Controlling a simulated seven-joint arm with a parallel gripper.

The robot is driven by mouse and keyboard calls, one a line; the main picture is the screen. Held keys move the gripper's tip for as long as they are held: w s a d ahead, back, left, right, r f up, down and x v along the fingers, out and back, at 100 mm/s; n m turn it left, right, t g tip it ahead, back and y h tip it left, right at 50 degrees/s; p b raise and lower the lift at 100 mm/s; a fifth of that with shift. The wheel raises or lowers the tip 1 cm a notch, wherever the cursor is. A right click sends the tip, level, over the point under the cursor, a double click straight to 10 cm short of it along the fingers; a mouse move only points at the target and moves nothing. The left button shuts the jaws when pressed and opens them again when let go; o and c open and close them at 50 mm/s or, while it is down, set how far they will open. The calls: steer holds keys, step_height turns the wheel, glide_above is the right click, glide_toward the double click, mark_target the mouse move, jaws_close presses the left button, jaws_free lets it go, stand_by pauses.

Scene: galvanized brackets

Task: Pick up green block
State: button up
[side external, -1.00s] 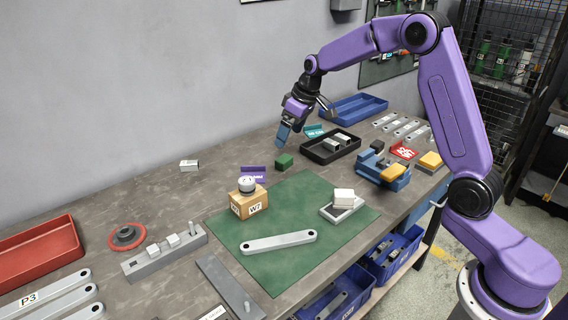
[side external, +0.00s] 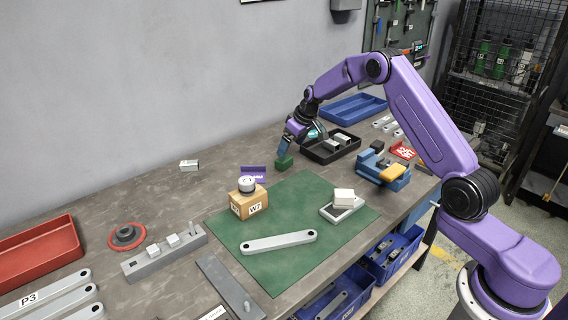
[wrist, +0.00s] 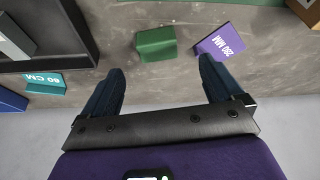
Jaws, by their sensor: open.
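The green block (side external: 284,161) stands on the grey bench behind the green mat, left of the black tray; it also shows in the wrist view (wrist: 156,44). My gripper (side external: 284,149) is low over the bench at the block in the side view, its fingertips partly overlapping the block's top there. In the wrist view my gripper (wrist: 160,66) has its two blue fingers spread wide and empty. The block lies beyond the fingertips, roughly centred between them, and I see no contact.
A purple "280 MM" marker (wrist: 222,41) stands just beside the block. The black tray (side external: 318,155) with grey parts is on the other side, with a teal "60 CM" marker (wrist: 44,83) near it. A wooden block (side external: 251,207) sits on the green mat (side external: 300,262).

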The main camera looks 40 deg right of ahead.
mark_target(286, 159)
steer(key=shift+d+x, duration=0.1)
steer(key=shift+x, duration=1.85)
steer(key=shift+d+x, duration=0.15)
steer(key=shift+x, duration=1.85)
steer(key=shift+s, duration=0.1)
steer(key=c, duration=1.2)
